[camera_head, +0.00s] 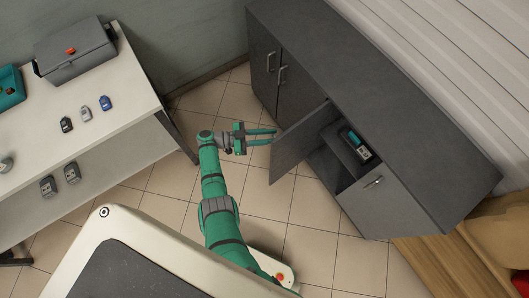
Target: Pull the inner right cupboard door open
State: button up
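The dark grey cupboard (340,62) runs diagonally along the wall at the upper right. Its inner right door (297,144) stands swung well out from the front, and the compartment behind it shows. That door's handle is not visible. My gripper (273,137) is at the left of the open door, its two green fingers spread apart with nothing seen between them. The fingertips are close to the door's outer face; I cannot tell whether they touch it.
A dark device with a teal part (356,146) is inside the open compartment. The outer right door (375,200) and two left doors (292,97) are closed. A white table (120,105) with a grey case (75,52) stands left. Tiled floor (300,245) is free before the cupboard.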

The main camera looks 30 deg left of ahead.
aim_at(281, 134)
jog(key=s+r, duration=0.1)
jog(key=r, duration=0.1)
jog(key=s+r, duration=0.1)
jog(key=r, duration=0.2)
jog(key=s+r, duration=0.1)
jog(key=r, duration=0.1)
jog(key=shift+s+d+r, duration=0.15)
jog(key=shift+s+r, duration=0.1)
jog(key=shift+r, duration=0.15)
jog(key=s+d+r, duration=0.3)
jog(key=s, duration=0.5)
jog(key=shift+s+d+r, duration=0.2)
jog(key=shift+d+r, duration=0.05)
jog(key=shift+r, duration=0.1)
